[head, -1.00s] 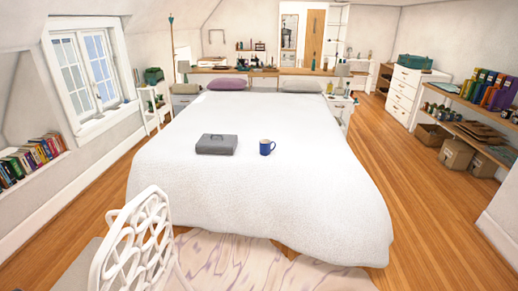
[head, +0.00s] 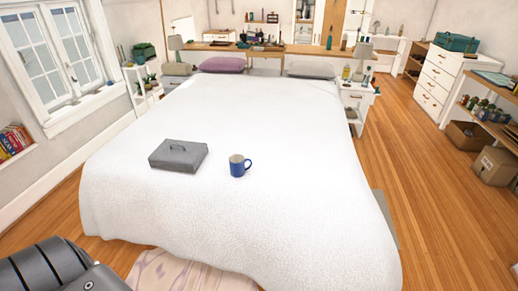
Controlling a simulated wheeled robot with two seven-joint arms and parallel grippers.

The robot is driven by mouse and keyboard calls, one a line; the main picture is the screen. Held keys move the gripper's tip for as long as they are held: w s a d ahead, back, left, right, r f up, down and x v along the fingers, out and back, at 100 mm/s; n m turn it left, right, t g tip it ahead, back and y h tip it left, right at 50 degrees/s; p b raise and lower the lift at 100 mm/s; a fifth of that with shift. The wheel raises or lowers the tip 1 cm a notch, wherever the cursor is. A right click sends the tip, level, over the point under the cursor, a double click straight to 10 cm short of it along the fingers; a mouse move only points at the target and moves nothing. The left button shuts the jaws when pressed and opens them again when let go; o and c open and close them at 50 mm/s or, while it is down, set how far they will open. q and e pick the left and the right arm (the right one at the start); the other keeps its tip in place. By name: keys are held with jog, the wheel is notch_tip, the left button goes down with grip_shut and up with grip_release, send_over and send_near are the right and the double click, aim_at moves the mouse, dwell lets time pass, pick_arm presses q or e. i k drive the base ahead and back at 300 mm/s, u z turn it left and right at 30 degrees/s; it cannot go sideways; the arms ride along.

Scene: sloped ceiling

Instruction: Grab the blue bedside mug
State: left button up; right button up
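The blue mug (head: 238,167) stands upright on the white bed (head: 240,225), in the near half, with its handle to the right and a pale inside. A grey box with a top handle (head: 178,156) lies just left of it, with a small gap between them. A dark grey ribbed part at the lower left looks like part of my own body. Neither gripper can be seen.
The bed fills the middle; its near edge is close in front of me. Wooden floor (head: 415,195) is open on the right. A nightstand (head: 356,97) stands at the bed's far right. Boxes (head: 490,163) and shelves line the right side. A patterned rug (head: 185,272) lies in front.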

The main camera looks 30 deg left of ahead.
aim_at(237, 161)
jog(key=i, duration=1.55)
jog(key=u, duration=1.15)
